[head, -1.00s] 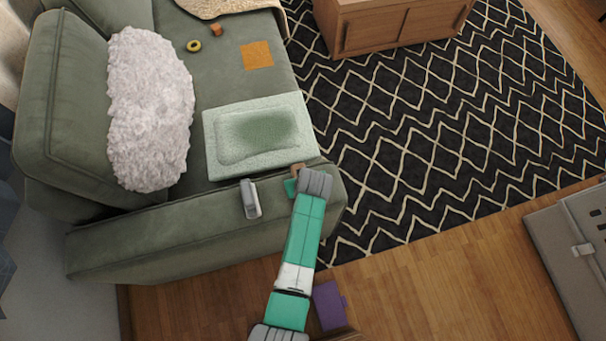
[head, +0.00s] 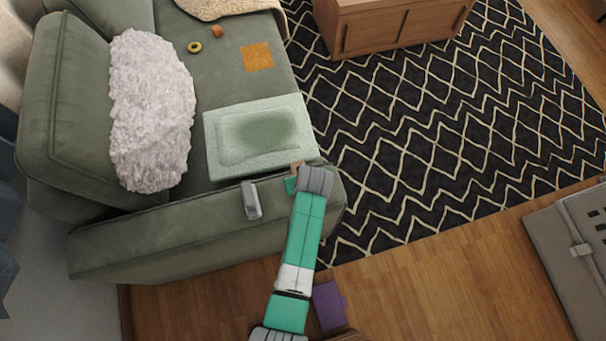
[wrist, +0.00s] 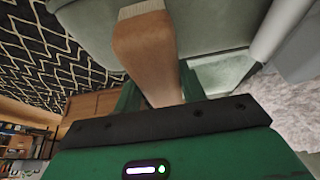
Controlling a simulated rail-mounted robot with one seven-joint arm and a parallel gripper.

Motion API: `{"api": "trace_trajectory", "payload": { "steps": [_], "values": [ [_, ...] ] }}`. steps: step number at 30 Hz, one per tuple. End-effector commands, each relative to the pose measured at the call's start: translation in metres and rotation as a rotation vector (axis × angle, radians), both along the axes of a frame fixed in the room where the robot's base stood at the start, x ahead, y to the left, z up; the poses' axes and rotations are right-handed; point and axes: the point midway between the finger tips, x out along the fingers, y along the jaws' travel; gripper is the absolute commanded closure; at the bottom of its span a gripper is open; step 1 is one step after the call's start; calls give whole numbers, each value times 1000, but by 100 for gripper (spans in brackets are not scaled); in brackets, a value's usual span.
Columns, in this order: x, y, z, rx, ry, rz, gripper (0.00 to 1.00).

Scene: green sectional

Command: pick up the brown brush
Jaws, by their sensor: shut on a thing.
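The brown brush (wrist: 148,58) fills the middle of the wrist view, with a pale strip at its far end. My gripper (wrist: 157,95) is shut on it, with green fingers on either side of the brush. In the head view, my gripper (head: 293,182) is at the sofa's armrest, near its right end. Only a small tan bit of the brush (head: 297,166) shows there; my wrist hides the rest. I cannot tell whether the brush touches the armrest.
The green sofa armrest (head: 180,245) carries a grey object (head: 251,200) left of my gripper. A pale green tray-like cushion (head: 215,160) lies on the seat just beyond. A purple object (head: 329,305) is on the floor beside my arm. The patterned rug (head: 430,150) is open at right.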

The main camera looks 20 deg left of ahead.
Motion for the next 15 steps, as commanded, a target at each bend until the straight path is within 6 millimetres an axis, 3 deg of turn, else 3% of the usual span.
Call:
{"api": "trace_trajectory", "payload": {
  "steps": [2,15],
  "values": [
    [0,0,18,1,-3,0,84],
    [-101,-53,24,0,2,-3,84]
  ]
}}
